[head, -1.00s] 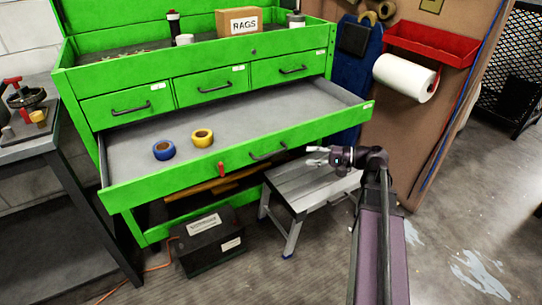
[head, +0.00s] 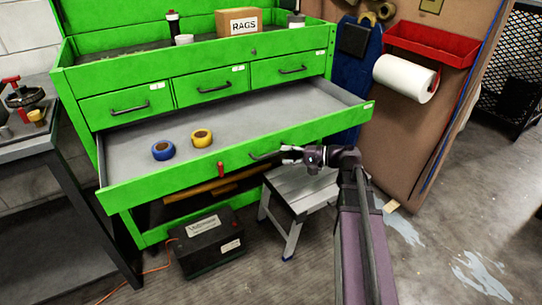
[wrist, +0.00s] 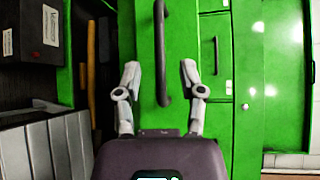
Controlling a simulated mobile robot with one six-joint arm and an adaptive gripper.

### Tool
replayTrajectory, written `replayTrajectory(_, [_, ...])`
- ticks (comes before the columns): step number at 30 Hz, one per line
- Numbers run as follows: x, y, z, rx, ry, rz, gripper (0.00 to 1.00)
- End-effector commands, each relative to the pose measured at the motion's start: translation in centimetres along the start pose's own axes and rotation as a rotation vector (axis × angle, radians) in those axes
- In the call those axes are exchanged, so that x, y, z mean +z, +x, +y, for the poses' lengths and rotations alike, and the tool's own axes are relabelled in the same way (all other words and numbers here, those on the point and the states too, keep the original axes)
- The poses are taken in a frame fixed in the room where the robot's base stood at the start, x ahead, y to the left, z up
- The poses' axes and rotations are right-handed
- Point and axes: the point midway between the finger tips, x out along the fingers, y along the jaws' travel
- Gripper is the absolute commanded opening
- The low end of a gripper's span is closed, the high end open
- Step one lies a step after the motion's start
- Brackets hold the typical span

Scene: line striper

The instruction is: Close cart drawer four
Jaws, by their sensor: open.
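The wide bottom drawer (head: 150,188) of the green cart is pulled out, its grey inside showing. A blue tape roll (head: 163,150) and a yellow tape roll (head: 201,138) lie in it. Its dark bar handle shows in the wrist view (wrist: 161,55), running up from between my fingers. My gripper (head: 288,155) is at the right part of the drawer front, by the handle. In the wrist view my gripper (wrist: 159,80) is open, one finger on each side of the handle's near end. I cannot tell whether it touches. A red latch (head: 221,168) sits on the drawer front.
Three small drawers (head: 213,88) above are shut. A grey step stool (head: 300,190) stands below the open drawer at the right, close under my arm. A black battery box (head: 207,243) is on the floor. A workbench (head: 40,140) stands at the left.

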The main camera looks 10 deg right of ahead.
Motion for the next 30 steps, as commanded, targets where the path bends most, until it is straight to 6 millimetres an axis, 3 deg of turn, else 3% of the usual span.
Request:
replayTrajectory(9, [0.0, 3.9, 0.1, 0.001, -0.001, -0.002, 0.51])
replayTrajectory(15, [0.0, 5.4, 0.0, 0.000, -0.001, -0.001, 0.51])
replayTrajectory(29, [0.0, 6.0, 0.0, 0.000, 0.000, 0.001, 0.51])
replayTrajectory(30, [0.0, 6.0, 0.0, 0.000, 0.000, 0.001, 0.45])
